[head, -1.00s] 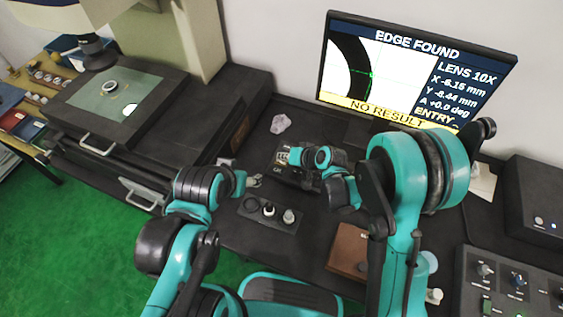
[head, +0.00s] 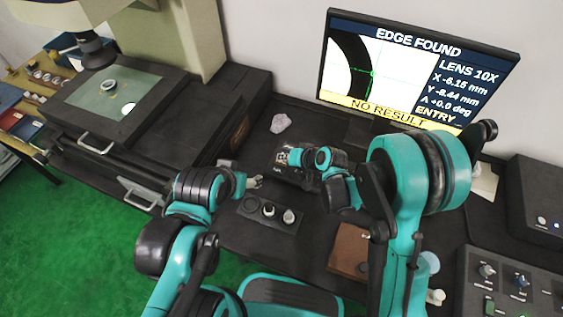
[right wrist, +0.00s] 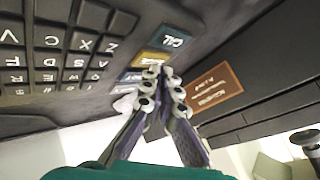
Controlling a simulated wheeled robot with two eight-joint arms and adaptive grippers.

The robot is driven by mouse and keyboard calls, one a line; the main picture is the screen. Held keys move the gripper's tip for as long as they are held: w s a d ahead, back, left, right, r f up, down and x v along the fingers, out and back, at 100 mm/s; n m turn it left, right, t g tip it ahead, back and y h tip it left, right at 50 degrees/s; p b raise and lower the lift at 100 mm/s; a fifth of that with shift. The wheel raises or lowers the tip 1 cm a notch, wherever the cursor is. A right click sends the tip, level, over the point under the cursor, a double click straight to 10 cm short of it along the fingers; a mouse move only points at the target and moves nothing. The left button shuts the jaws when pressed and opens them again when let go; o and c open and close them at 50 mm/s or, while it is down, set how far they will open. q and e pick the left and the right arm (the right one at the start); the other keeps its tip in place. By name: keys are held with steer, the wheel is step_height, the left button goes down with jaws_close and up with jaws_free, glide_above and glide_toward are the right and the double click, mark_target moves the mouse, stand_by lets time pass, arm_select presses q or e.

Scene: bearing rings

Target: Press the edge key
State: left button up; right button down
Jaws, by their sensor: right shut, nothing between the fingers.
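The dark key panel (head: 293,176) stands on the desk below the monitor, partly hidden by my right arm. In the right wrist view it has letter keys (right wrist: 75,41), a blue CAL key (right wrist: 173,38) and a yellow key (right wrist: 152,60). Further coloured keys lie behind the fingers, and their labels are too small to read, so I cannot tell which is the edge key. My right gripper (right wrist: 162,74) is shut and empty, its tips at the yellow key; contact is unclear. My left gripper (head: 256,182) hangs left of the panel, its fingers too small to judge.
The monitor (head: 405,72) reads EDGE FOUND and NO RESULT. A dark block with round knobs (head: 268,212) lies in front of the panel. A brown book-like object (head: 347,249) and a control box (head: 513,285) are at right. A measuring stage (head: 110,100) holds a ring at left.

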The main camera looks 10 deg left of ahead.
mark_target(283, 163)
steer(key=shift+f+b, duration=0.35)
steer(key=shift+b, duration=0.05)
stand_by(0.4)
steer(key=shift+r+p, duration=0.5)
steer(key=shift+r, duration=0.3)
steer(key=shift+r+p, duration=1.7)
steer(key=shift+r, duration=0.75)
